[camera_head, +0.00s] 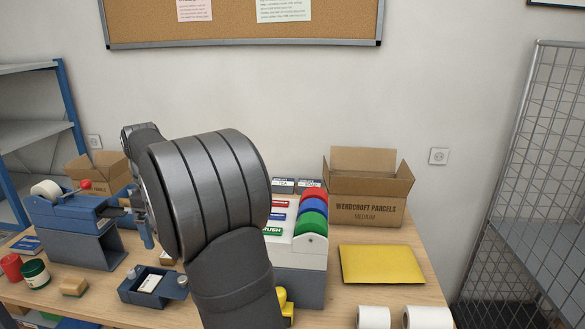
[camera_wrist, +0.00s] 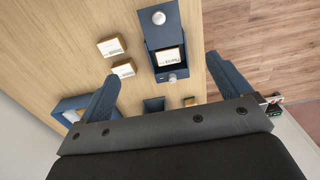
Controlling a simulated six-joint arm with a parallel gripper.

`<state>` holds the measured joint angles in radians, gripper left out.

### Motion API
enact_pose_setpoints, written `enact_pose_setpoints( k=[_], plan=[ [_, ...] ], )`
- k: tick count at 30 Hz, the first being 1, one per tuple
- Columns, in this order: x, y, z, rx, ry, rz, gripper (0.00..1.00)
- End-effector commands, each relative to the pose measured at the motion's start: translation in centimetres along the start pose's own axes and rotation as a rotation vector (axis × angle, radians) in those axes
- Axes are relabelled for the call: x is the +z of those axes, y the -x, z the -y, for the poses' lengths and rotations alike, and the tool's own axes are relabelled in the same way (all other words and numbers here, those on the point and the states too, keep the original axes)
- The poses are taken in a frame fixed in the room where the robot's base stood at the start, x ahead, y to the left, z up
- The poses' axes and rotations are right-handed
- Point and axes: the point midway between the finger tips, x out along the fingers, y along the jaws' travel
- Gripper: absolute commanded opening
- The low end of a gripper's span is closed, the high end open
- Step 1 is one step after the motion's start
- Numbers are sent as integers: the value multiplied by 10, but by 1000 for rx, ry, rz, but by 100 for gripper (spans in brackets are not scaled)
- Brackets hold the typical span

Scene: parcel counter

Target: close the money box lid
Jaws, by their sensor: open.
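A small dark blue box (camera_head: 139,296) stands near the front of the counter in the head view, left of my arm. It has two round silver knobs and a white card with print in its middle. It also shows at the top centre of the wrist view (camera_wrist: 151,40). In the wrist view the box lies between and beyond the fingertips. In the head view my arm hides most of the gripper.
A blue tape dispenser (camera_head: 75,207) stands on a grey stand at the left. Two small parcels (camera_wrist: 111,46) (camera_wrist: 124,68) lie left of the blue box. A carton (camera_head: 367,211), a yellow envelope (camera_head: 383,265) and white rolls (camera_head: 428,317) are at the right. My arm hides the middle.

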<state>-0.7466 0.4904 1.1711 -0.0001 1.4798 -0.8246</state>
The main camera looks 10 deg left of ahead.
Motion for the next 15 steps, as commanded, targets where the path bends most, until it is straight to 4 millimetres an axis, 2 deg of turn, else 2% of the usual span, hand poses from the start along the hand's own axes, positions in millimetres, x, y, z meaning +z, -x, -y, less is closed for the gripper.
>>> enact_pose_setpoints(
  k=[1, 8, 14, 15],
  plan=[
    [0, 0, 0, 0, 0, 0, 84],
    [3, -4, 1, -15, -13, -11, 39],
    [34, -32, 15, -180, -182, -150, 0],
    [42, -40, 20, -231, -243, -198, 0]
  ],
)
